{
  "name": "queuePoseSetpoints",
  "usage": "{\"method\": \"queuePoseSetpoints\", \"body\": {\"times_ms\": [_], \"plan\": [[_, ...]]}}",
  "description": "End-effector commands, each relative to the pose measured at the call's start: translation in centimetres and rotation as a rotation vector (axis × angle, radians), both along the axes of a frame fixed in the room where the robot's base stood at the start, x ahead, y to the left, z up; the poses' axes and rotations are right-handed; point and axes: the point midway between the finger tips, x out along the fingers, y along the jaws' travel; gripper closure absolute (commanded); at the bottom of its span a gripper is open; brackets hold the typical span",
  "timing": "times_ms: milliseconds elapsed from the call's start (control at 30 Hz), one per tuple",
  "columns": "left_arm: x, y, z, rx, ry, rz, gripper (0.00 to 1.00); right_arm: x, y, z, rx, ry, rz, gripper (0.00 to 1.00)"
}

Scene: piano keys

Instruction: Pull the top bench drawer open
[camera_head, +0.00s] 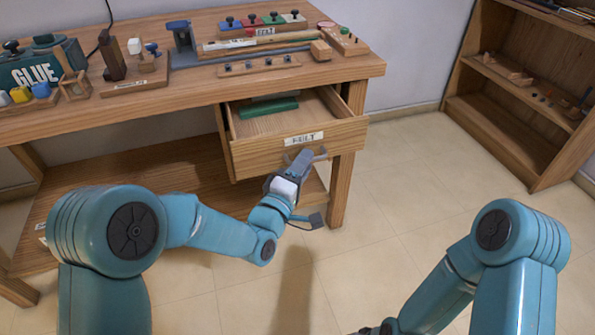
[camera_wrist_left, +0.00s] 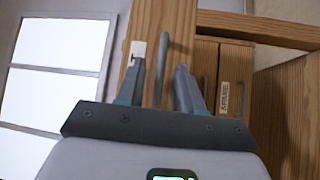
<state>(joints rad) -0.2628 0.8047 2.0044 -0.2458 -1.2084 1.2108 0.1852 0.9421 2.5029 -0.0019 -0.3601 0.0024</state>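The top bench drawer (camera_head: 262,153) stands pulled out from under the bench top in the head view, its inside showing. A white label on its front reads FELT. Its grey bar handle (camera_head: 321,153) is on the front, right of the middle. My left gripper (camera_head: 300,158) is at this handle. In the left wrist view, the handle (camera_wrist_left: 163,65) stands between the two fingers of the left gripper (camera_wrist_left: 160,80), which are apart with a gap on both sides of the bar. My right arm shows at lower right in the head view; its gripper is out of the picture.
A green block (camera_head: 268,107) lies in the drawer. The wooden bench (camera_head: 150,105) carries a glue box (camera_head: 40,68) and several small tools and blocks. A bench leg (camera_head: 341,190) stands right of the drawer. A shelf unit (camera_head: 500,125) is at far right, with clear floor between.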

Motion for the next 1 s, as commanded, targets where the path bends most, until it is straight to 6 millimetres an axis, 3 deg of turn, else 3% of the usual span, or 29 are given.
{"method": "queuePoseSetpoints", "body": {"times_ms": [167,600,633,700,1000], "plan": [[-2.0,1.0,-0.2,0.000,0.003,0.001,0.64,0.0,0.0,0.3,0.000,0.002,0.002,0.57],[-12.3,6.5,-1.8,0.000,0.007,0.002,0.64,-0.2,0.2,0.9,0.002,0.003,0.008,0.57],[-12.3,6.5,-1.1,0.003,0.008,0.001,0.64,-0.2,0.2,2.5,0.002,0.005,0.009,0.57],[-12.8,6.8,-1.2,0.006,0.007,-0.001,0.64,-0.3,0.3,3.8,0.002,0.005,0.012,0.57],[-14.2,7.4,-1.9,0.001,0.002,0.000,0.64,-0.5,0.4,5.7,0.004,0.008,0.018,0.57]]}}
